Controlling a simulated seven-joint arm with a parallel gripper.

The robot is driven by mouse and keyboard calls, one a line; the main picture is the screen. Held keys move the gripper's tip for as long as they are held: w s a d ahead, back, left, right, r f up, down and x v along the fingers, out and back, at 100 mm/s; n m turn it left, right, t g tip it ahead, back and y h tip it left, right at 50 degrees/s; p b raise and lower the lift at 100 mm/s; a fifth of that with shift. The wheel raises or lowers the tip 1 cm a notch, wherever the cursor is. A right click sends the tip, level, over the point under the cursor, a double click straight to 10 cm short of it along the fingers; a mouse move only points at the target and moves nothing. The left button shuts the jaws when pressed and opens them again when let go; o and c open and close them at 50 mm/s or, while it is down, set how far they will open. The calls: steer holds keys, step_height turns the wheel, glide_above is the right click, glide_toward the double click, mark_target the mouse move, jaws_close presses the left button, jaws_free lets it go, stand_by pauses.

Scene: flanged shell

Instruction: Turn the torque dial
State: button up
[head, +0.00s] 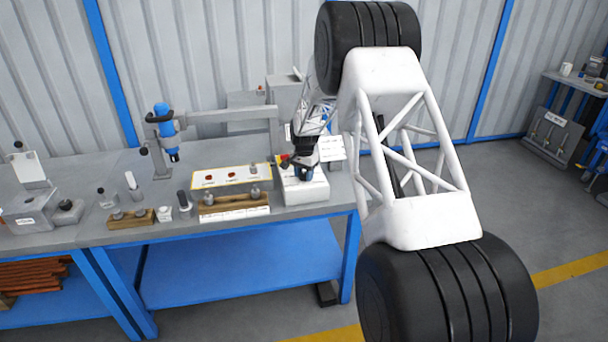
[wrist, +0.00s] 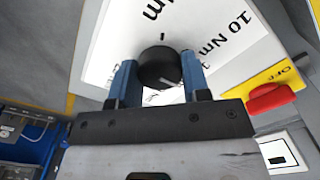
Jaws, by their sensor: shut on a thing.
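The torque dial is a round black knob (wrist: 160,67) on a white panel (wrist: 232,42) in the wrist view. The panel carries printed "10 Nm" lettering, and a short black mark shows just above the knob. My gripper (wrist: 159,80) has its two blue fingers on either side of the knob and is shut on it. In the head view my gripper (head: 304,172) is at the white box (head: 305,190) near the bench's right end. The knob is hidden there by the gripper.
A red switch (wrist: 271,98) on a yellow plate marked OFF is right of my gripper. Left along the bench stand a wooden block with fittings (head: 234,203), a yellow-edged tray (head: 228,179) and a blue tool (head: 166,130) on a stand.

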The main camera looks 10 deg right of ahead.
mark_target(304, 174)
stand_by(0.3)
steer(key=o, duration=0.9)
steer(key=shift+o, duration=0.2)
steer(key=shift+r, duration=0.15)
steer(key=shift+r, duration=3.75)
steer(key=shift+r, duration=0.15)
